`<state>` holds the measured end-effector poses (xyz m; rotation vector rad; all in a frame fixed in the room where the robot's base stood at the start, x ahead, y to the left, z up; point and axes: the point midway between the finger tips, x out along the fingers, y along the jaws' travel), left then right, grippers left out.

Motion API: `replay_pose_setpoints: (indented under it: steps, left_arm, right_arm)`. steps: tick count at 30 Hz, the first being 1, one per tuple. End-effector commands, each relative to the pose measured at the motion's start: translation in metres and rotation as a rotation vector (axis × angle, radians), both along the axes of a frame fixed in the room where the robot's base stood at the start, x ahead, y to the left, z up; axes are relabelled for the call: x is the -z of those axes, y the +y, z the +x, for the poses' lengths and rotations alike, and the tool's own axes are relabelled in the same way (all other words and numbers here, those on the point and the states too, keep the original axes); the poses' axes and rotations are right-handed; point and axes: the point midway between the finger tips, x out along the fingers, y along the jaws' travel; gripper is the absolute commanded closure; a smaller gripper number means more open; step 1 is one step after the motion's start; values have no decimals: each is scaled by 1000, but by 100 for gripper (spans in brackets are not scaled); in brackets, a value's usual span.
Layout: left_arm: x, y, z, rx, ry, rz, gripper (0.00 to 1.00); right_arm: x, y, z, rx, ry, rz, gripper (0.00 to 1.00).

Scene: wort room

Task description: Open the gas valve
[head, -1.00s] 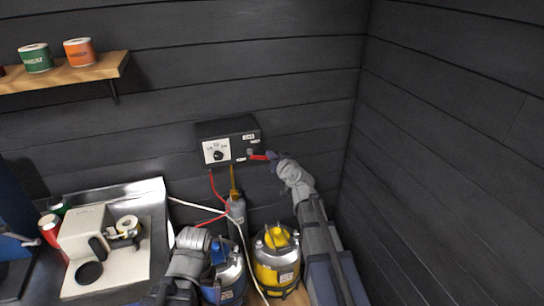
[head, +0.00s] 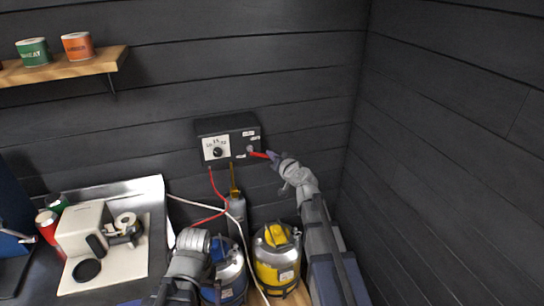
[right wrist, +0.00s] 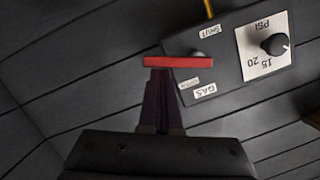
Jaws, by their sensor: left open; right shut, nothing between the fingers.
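A black gas box (head: 228,138) is mounted on the dark plank wall, with a white pressure dial on its front. Its red valve lever (head: 260,155) sticks out to the right from the box's lower right. In the right wrist view, the box is upside down; the lever (right wrist: 185,62) lies nearly level, pointing left, near small SHUT, OPEN and GAS labels. My right gripper (head: 274,155) is shut and empty, its fingertips (right wrist: 160,74) at the lever's free end, seemingly touching it. My left gripper (head: 210,243) is low beside the blue keg; its fingers are hard to make out.
A blue keg (head: 230,273) and a yellow keg (head: 274,262) stand below the box. Red and white hoses hang there. A beige machine (head: 84,229) sits on the counter at left. A wooden shelf (head: 75,66) holds cans. The right wall is bare.

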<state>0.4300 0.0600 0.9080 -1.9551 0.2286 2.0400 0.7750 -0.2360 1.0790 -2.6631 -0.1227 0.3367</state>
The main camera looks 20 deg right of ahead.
Motion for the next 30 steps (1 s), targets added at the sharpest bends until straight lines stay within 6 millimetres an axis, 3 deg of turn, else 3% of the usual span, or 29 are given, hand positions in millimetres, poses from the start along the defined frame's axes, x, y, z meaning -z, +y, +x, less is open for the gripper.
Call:
replay_pose_setpoints:
  steps: [15, 30]
  left_arm:
    - [48, 0, 0, 0, 0, 0, 0]
    - [89, 0, 0, 0, 0, 0, 0]
  right_arm:
    - [33, 7, 0, -1, 16, 453, 100]
    - [53, 25, -1, -2, 34, 898, 100]
